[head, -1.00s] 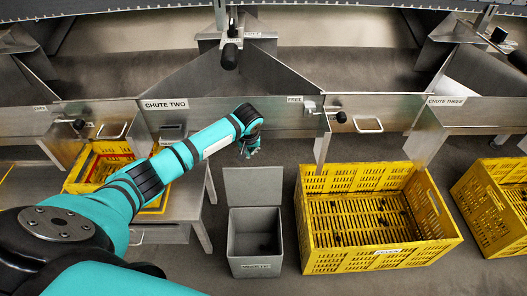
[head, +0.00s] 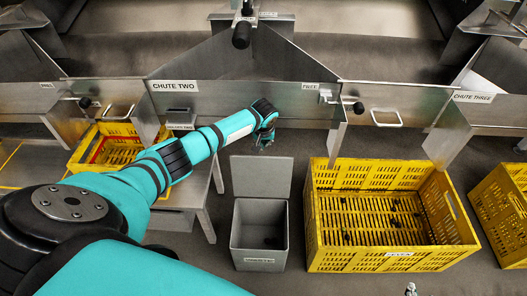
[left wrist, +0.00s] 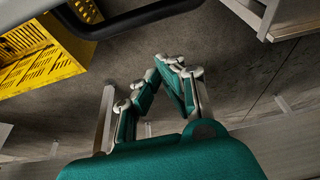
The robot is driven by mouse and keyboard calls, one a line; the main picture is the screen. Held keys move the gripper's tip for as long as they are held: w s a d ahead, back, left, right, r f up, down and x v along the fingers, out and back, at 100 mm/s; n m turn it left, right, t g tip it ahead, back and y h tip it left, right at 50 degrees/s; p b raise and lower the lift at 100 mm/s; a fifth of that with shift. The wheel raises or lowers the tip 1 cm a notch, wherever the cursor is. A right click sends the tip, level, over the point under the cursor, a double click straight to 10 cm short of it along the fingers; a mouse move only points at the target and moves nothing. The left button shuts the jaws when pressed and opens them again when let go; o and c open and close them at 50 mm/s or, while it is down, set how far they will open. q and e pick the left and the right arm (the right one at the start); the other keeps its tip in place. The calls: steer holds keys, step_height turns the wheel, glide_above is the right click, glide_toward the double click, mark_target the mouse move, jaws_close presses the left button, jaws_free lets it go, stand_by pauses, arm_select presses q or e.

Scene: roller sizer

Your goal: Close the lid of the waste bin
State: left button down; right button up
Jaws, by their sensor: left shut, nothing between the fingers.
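The grey waste bin (head: 238,245) stands on the floor in the middle of the head view, with a label on its front. Its lid (head: 262,178) is open and stands upright at the bin's back edge. A small dark thing lies inside the bin. My left gripper (head: 265,147) is just above the lid's top edge in the picture; whether it touches the lid I cannot tell. In the left wrist view the left gripper (left wrist: 172,62) is shut and empty. A small silvery tip, seemingly my right gripper (head: 411,288), shows at the bottom edge of the head view.
A large yellow crate (head: 445,258) stands right of the bin, with another yellow crate (head: 505,215) further right. A metal table (head: 186,195) with a yellow crate is to the left. Metal chutes with handles (head: 386,118) hang behind the bin.

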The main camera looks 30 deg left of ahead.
arm_select(q)
steer(key=shift+s+d+r, duration=0.1)
steer(key=shift+s+d, duration=0.4)
steer(key=shift+s, duration=0.25)
steer(key=shift+s+d+r, duration=0.1)
steer(key=shift+s+d, duration=0.35)
steer(key=shift+s, duration=0.25)
arm_select(e)
steer(key=shift+w+a+r, duration=0.1)
steer(key=shift+w+r, duration=0.1)
steer(key=shift+w, duration=0.1)
